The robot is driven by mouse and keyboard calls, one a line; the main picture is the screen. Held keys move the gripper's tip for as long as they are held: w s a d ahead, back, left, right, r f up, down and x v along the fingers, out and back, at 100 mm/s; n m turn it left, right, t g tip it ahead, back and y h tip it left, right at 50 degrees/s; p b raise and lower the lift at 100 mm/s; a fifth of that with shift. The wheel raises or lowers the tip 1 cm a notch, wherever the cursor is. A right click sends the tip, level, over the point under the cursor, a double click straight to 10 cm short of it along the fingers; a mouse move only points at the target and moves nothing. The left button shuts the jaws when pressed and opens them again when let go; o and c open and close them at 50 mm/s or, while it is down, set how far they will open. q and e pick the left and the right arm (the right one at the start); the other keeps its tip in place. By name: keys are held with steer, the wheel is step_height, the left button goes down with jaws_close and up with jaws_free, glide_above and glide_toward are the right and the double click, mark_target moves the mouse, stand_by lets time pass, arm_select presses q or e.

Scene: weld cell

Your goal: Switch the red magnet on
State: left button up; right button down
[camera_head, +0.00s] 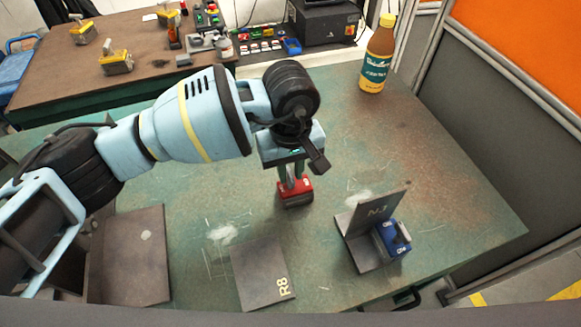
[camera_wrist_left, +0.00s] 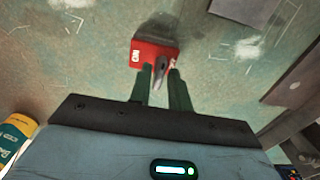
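The red magnet (camera_head: 295,195) stands on the green table near its middle. In the wrist view the red magnet (camera_wrist_left: 152,53) shows white lettering on its left end and a grey lever (camera_wrist_left: 160,70) on the side facing me. My left gripper (camera_head: 294,180) is above it, pointing down. In the wrist view the fingers of my left gripper (camera_wrist_left: 160,72) are apart, one on each side of the lever, with visible gaps. I cannot tell whether the lever is at on or off. My right gripper is in neither view.
A blue magnet (camera_head: 391,240) sits against an upright steel plate (camera_head: 370,214) on the right. A flat plate marked R8 (camera_head: 260,275) lies in front, and another plate (camera_head: 135,260) at left. A bottle (camera_head: 377,60) stands at the back right.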

arm_select(q)
jaws_close()
steer(key=shift+n, duration=0.3)
steer(key=n+p, duration=0.1)
steer(key=n, duration=0.3)
steer(key=shift+r+n, duration=0.1)
steer(key=shift+n, duration=0.2)
steer(key=n+p, duration=0.1)
steer(key=n, duration=0.3)
steer(key=shift+n, duration=0.3)
steer(key=n+p, duration=0.2)
steer(key=n, duration=0.2)
steer(key=shift+r, duration=0.1)
steer(key=shift+w+n+p, duration=0.1)
steer(key=shift+n+p, duration=0.7)
steer(key=shift+n, duration=1.3)
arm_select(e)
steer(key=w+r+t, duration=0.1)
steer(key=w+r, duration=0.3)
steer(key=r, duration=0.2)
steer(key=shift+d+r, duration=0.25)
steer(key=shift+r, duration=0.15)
